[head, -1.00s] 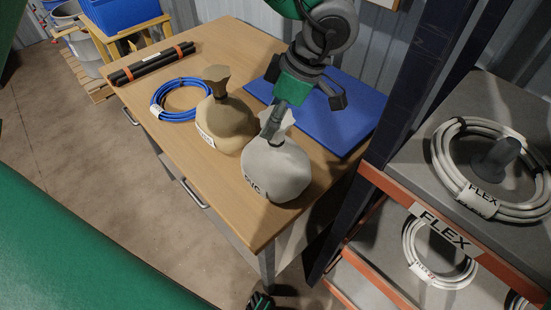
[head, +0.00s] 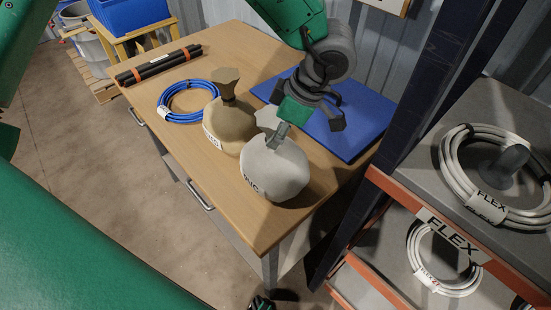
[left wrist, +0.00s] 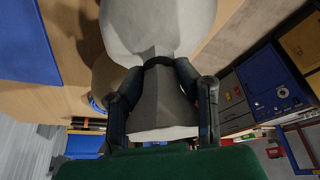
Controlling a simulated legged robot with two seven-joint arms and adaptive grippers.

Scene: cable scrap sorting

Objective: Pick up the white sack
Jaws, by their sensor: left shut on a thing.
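The white sack (head: 275,173), with a dark-lettered label on its side, is at the near right part of the wooden table (head: 240,219). My left gripper (head: 279,134) comes down on its gathered neck from above. In the left wrist view my left gripper's fingers (left wrist: 160,72) are shut around the grey-looking neck, with the sack's pale body (left wrist: 158,24) beyond them. The sack leans a little; whether its base is clear of the table I cannot tell. My right gripper does not show clearly.
A tan sack (head: 229,126) stands close against the white one on the left. A blue cable coil (head: 188,103), dark tubes (head: 160,65) and a blue mat (head: 345,137) lie on the table. A shelf rack with white cable coils (head: 492,205) stands close at the right.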

